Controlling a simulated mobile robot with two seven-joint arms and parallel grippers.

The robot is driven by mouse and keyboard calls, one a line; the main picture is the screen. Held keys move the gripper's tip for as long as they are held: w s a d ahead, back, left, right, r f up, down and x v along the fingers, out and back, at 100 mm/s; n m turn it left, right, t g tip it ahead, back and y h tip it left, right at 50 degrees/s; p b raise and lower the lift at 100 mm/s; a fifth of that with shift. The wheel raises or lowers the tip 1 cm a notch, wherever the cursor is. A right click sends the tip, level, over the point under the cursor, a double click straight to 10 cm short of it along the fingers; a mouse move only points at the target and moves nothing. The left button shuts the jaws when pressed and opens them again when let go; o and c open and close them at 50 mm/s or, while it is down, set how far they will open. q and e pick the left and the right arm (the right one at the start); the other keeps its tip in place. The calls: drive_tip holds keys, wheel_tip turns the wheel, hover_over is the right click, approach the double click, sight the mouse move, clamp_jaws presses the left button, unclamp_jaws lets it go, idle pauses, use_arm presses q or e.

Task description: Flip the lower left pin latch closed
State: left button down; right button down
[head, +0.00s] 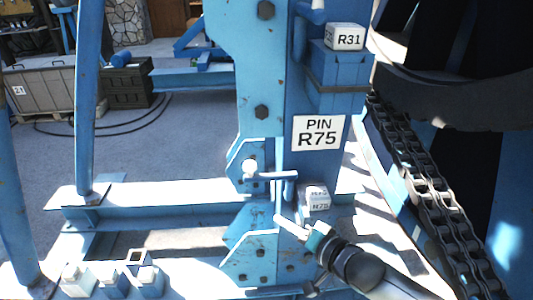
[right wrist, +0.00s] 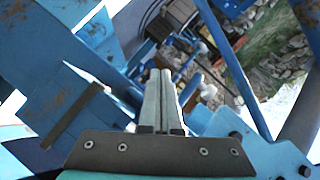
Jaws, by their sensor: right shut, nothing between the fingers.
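The pin latch (head: 270,176) is on the blue steel post, below the "PIN R75" label (head: 318,133). Its light-blue handle points right, roughly level, from a round pale pin end (head: 250,168) on a bolted plate. My right gripper (head: 281,221) comes in from the lower right. Its fingers are shut and empty, with the tips below the handle and apart from it in the picture; the depth gap is hard to tell. The right wrist view also shows the shut fingers (right wrist: 158,92), close together. The latch cannot be made out there. My left gripper is not in view.
A small block marked R75 (head: 318,198) sits just above my right gripper. A heavy chain (head: 425,185) and a dark reel (head: 455,95) stand at the right. Blue beams (head: 150,215) cross the lower left.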

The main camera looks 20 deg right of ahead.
sight(264, 172)
drive_tip(key=w+d+r+m+t+y, duration=0.2)
drive_tip(key=w+d+r+m+y, duration=0.1)
drive_tip(key=r, duration=0.6)
drive_tip(key=shift+d+r+y, duration=0.15)
drive_tip(key=shift+d+y, duration=0.2)
drive_tip(key=shift+y, duration=0.15)
drive_tip(key=shift+x, duration=5)
drive_tip(key=shift+s, duration=0.1)
